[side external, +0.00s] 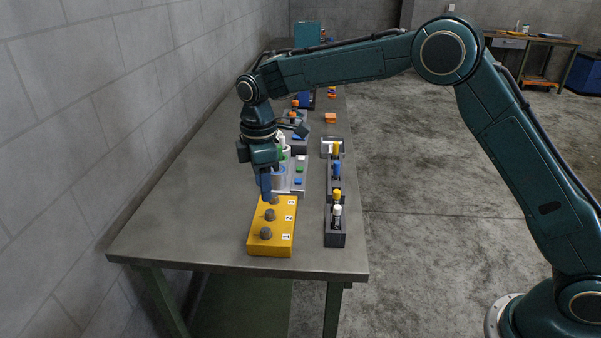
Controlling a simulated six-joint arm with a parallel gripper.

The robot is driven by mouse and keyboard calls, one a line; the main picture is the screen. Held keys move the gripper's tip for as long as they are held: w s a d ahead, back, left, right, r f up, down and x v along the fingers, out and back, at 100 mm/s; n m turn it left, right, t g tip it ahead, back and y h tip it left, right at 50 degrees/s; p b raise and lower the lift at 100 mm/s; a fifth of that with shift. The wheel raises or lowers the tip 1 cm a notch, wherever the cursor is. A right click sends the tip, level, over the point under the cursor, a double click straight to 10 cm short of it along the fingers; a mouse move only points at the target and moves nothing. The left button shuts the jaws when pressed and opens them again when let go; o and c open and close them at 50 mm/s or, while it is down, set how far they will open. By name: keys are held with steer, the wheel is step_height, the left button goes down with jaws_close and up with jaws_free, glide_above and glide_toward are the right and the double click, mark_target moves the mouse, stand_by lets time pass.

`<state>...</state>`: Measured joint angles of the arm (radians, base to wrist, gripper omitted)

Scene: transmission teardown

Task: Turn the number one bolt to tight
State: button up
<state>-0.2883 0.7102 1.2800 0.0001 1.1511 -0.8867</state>
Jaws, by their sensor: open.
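A yellow box (271,247) lies near the front of the table, with a column of dark bolts and white number labels on its top. The number one bolt (275,201) is the farthest from the camera, beside the label that seems to read 1. The number two bolt (270,215) is in the middle and the number three bolt (266,233) is nearest. My gripper (265,194) points down with blue fingers at the number one bolt and partly hides it. It is open. I cannot tell whether the fingers touch the bolt or straddle it.
A dark rack (335,240) with white, yellow and blue-topped tools stands right of the box. A grey tray (298,190) with cylinders and small coloured parts lies behind the box. A block wall runs along the left. The table's front left (180,230) is clear.

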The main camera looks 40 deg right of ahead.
mark_target(267, 229)
step_height(267, 229, down, 12)
steer(key=shift+f, duration=0.1)
stand_by(0.5)
jaws_close()
